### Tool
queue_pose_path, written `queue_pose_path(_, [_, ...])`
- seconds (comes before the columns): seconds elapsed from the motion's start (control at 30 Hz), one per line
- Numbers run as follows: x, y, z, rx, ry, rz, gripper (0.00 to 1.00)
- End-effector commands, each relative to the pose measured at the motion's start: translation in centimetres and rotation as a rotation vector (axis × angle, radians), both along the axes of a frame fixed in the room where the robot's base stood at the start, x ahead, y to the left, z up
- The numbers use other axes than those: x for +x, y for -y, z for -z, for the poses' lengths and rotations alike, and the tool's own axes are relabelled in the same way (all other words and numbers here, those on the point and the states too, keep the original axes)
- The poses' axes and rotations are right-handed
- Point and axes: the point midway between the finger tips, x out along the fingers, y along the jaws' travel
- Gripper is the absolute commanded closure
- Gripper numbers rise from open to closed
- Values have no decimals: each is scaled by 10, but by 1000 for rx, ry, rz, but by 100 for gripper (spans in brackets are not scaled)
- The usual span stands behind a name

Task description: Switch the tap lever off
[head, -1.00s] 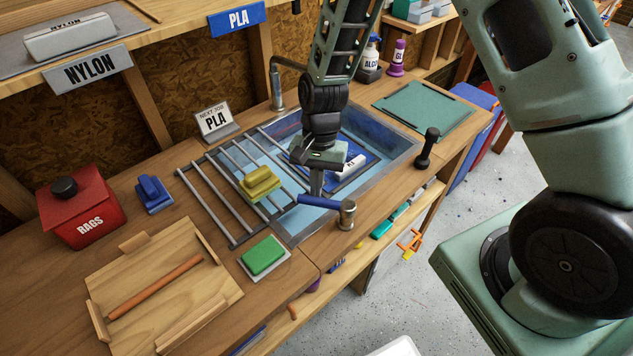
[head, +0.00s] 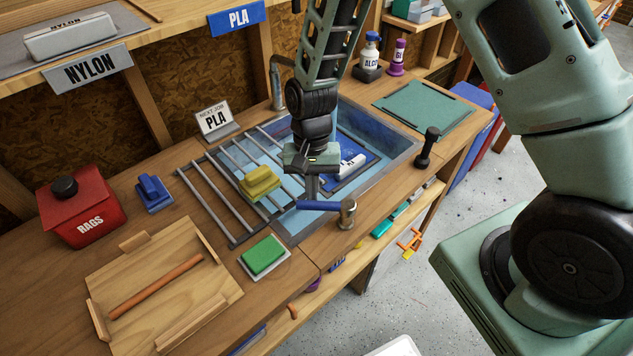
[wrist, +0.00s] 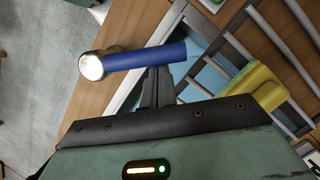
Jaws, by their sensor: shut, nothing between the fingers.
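The tap lever is a blue handle (head: 318,205) on a round metal post (head: 347,213) at the sink's front edge. The handle points left from the post, across the sink rim. My gripper (head: 312,195) is shut and empty, pointing down just behind the handle. In the wrist view the blue handle (wrist: 147,56) lies across the tips of my shut fingers (wrist: 158,75), apparently touching them. The metal tap column (head: 277,88) stands at the sink's back, its spout hidden behind my arm.
A yellow block (head: 260,180) sits on the rack bars to the left. A green sponge (head: 263,254) lies in front. A black-knobbed post (head: 427,147) stands right of the sink.

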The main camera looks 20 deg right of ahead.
Motion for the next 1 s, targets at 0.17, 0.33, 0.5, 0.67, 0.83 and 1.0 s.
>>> queue_pose_path(0.17, [-11,-10,0,0,-1,-160,100])
queue_pose_path(0.33, [-21,-17,0,0,0,-321,100])
queue_pose_path(0.5, [-33,-21,0,0,-1,-469,100])
queue_pose_path(0.67, [-42,-24,0,0,-1,-589,100])
queue_pose_path(0.83, [-50,-25,0,-1,0,-682,100])
queue_pose_path(1.0, [-54,-25,0,0,0,-740,100])
